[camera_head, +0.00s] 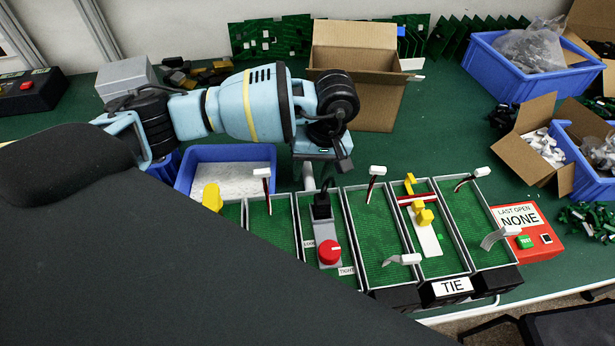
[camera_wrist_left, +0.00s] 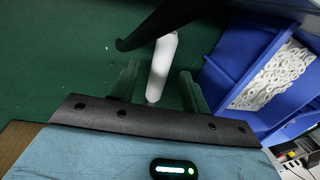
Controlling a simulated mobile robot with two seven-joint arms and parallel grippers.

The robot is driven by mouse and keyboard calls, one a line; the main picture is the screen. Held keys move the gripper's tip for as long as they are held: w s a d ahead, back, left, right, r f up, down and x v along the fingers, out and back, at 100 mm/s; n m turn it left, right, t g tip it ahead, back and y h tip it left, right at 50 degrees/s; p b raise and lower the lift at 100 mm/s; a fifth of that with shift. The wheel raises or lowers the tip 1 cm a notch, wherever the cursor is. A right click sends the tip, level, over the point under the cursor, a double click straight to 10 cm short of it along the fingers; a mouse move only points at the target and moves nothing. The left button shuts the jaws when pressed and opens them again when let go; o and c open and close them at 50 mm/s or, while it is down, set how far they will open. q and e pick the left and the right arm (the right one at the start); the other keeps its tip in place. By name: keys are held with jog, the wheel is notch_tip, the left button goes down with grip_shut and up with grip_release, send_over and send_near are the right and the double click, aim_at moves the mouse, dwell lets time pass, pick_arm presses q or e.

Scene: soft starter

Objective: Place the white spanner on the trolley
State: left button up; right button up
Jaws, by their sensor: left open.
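My left gripper (camera_head: 310,174) points down over the bench, just behind the row of green-floored trays. It also shows in the left wrist view (camera_wrist_left: 158,86), with its two fingers apart. A white rod-like piece (camera_wrist_left: 160,68) lies between the fingers there, with clear space on either side. It may be the white spanner, but its ends are not clear. A pale upright piece (camera_head: 308,184) shows under the gripper in the head view. I cannot make out a trolley for certain. My right gripper is not in view.
A blue bin of white parts (camera_head: 222,153) stands left of my gripper. An open cardboard box (camera_head: 355,75) stands behind it. The trays hold a red knob (camera_head: 330,252) and yellow pieces (camera_head: 424,215). A red box (camera_head: 525,232) is at the right.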

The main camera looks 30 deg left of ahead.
pick_arm(q)
jog(key=shift+s+a+f, duration=0.15)
jog(key=shift+f, duration=0.8)
grip_shut()
notch_tip(320, 180, up, 9)
jog(key=shift+r, duration=0.55)
